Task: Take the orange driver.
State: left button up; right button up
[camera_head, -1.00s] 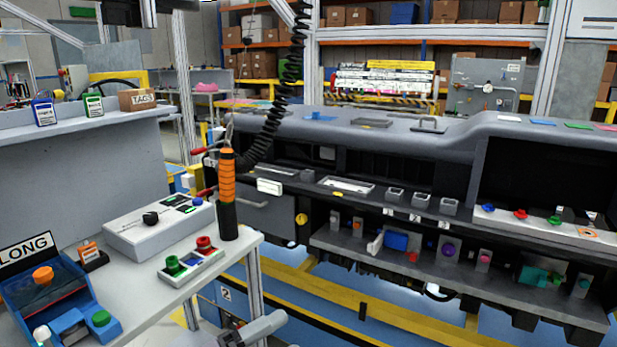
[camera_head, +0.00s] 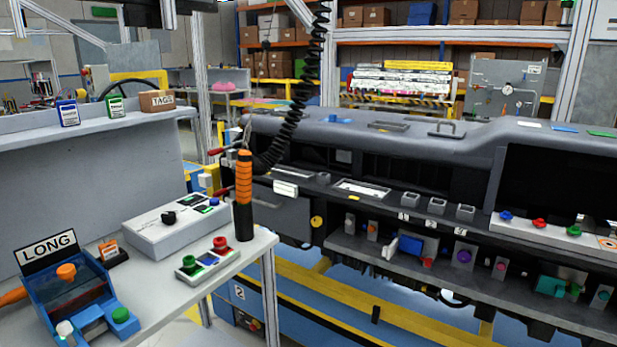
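An upright driver (camera_head: 244,190) with an orange, black-banded grip and a black lower body is at the far right corner of the grey workbench (camera_head: 165,300). A black coiled cord (camera_head: 300,95) hangs down close beside its upper part. I cannot tell whether it stands on the bench or hangs. An orange tapered piece (camera_head: 12,296) is cut off at the left edge, beside the blue LONG box (camera_head: 85,305); I cannot tell what it is. Neither of my grippers is in view.
A white control box (camera_head: 170,225) and a small button panel (camera_head: 208,262) stand on the bench left of the driver. The long dashboard module (camera_head: 400,140) lies to the right, with loose parts on its lower shelf. A gap with yellow rails separates bench and module.

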aim_at(244, 172)
jog(key=i+l+u, duration=0.2)
jog(key=i+l, duration=0.5)
